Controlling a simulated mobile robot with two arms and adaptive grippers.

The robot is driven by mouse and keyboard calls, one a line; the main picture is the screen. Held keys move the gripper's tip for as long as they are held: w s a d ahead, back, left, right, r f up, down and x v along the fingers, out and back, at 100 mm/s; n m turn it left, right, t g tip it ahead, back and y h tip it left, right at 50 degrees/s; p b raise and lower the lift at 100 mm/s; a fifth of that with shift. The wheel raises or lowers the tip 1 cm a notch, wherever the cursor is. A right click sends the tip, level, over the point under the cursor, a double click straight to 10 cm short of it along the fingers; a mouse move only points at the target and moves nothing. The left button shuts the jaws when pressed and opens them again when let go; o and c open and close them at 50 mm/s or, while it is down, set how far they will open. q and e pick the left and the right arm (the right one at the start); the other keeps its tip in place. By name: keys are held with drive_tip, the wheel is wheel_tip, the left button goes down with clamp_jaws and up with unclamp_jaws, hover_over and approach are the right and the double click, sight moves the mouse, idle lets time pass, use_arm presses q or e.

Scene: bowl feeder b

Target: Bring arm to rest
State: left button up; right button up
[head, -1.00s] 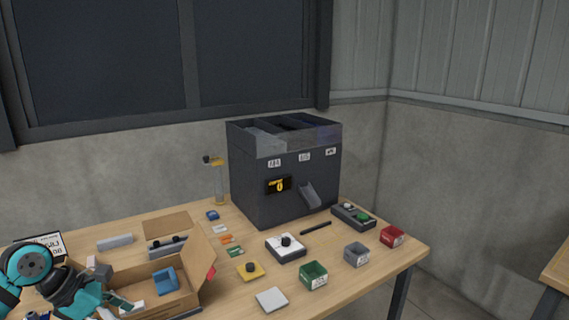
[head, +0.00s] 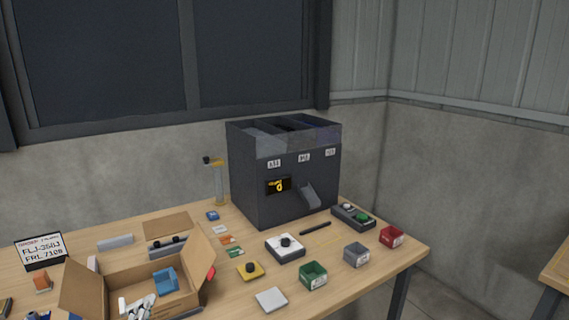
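Neither of my grippers shows in the head view now. The open cardboard box (head: 105,288) stands at the table's left front. A blue bin (head: 165,280) and white-and-grey parts (head: 138,306) lie in it. The dark feeder (head: 262,190) with three top compartments stands at the back of the wooden table (head: 205,285). Its front has a yellow-marked panel and a chute.
A sign (head: 41,250) stands at the left. Green (head: 313,276), grey (head: 356,254) and red (head: 391,236) bins line the right front.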

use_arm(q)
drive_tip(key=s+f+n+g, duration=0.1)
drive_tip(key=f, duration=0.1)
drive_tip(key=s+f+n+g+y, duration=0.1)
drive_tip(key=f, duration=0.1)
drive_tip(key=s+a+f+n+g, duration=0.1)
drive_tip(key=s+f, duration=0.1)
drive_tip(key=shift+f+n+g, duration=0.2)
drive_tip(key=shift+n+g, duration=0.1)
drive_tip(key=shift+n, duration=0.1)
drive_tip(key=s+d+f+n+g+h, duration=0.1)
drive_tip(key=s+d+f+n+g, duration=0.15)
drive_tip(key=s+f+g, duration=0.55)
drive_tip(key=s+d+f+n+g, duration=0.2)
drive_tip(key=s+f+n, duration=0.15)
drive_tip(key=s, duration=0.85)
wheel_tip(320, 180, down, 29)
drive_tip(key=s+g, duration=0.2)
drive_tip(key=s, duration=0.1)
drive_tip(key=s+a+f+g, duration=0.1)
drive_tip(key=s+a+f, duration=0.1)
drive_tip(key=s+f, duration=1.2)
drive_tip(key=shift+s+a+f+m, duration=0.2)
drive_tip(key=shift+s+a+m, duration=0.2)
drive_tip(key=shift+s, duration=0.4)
